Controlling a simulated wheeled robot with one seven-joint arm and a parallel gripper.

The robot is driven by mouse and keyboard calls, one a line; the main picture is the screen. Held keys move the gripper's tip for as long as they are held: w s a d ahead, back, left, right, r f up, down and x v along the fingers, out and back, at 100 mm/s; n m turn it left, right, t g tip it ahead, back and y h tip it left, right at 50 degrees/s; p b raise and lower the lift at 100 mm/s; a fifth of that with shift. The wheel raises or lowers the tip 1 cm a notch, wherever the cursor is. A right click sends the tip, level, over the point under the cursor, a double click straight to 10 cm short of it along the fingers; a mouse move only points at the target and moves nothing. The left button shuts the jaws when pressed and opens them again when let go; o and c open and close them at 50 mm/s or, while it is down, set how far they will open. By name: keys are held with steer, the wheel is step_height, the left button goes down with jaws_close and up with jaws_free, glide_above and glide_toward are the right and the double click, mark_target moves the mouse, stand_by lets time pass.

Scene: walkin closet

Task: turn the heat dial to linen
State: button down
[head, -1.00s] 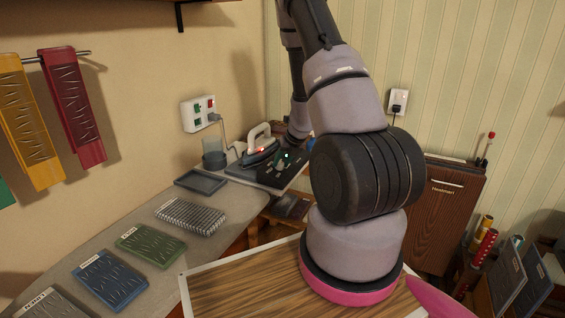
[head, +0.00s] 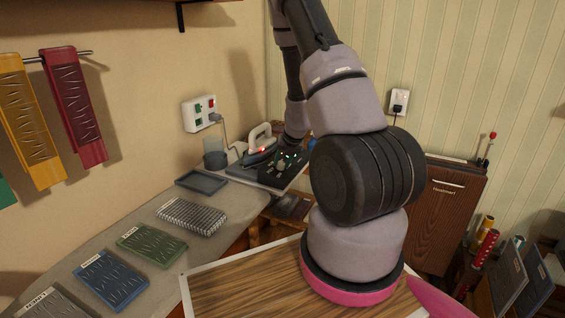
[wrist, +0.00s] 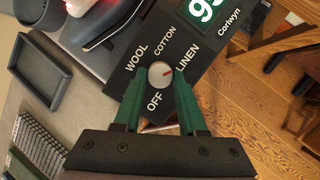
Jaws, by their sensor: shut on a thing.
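The heat dial (wrist: 157,77) is a small round pale knob with a red mark, on a black control panel (wrist: 124,75) in the wrist view. The words WOOL, COTTON, LINEN and OFF are printed around it. The red mark points right and slightly up, toward LINEN. My gripper (wrist: 160,80) has green fingers on either side of the dial and is shut on it. In the head view, my gripper (head: 287,159) is small at the far end of the counter, and the dial cannot be made out.
An iron (head: 260,150) with a red light stands beside the panel. A green display (wrist: 207,10) shows part of a number.

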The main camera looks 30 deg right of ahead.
steer(key=shift+c, duration=2.4)
jaws_free()
steer(key=v, duration=1)
steer(key=shift+s+r, duration=0.15)
steer(key=shift+r, duration=0.25)
steer(key=s+a+r+n+t+y, duration=0.1)
steer(key=s+a+r+n+y, duration=0.1)
steer(key=a+r+n, duration=0.65)
steer(key=s+a+r+n+t+y, duration=0.15)
steer(key=a+r+n, duration=0.35)
steer(key=r+n, duration=0.5)
steer(key=s+a+r+n+h, duration=0.1)
steer(key=s+r+n, duration=0.4)
steer(key=s+n, duration=0.4)
steer(key=s+a+r+n+h, duration=0.1)
steer(key=s+r+n, duration=0.4)
steer(key=s+n, duration=0.4)
steer(key=shift+r+g, duration=0.4)
steer(key=shift+g, duration=0.05)
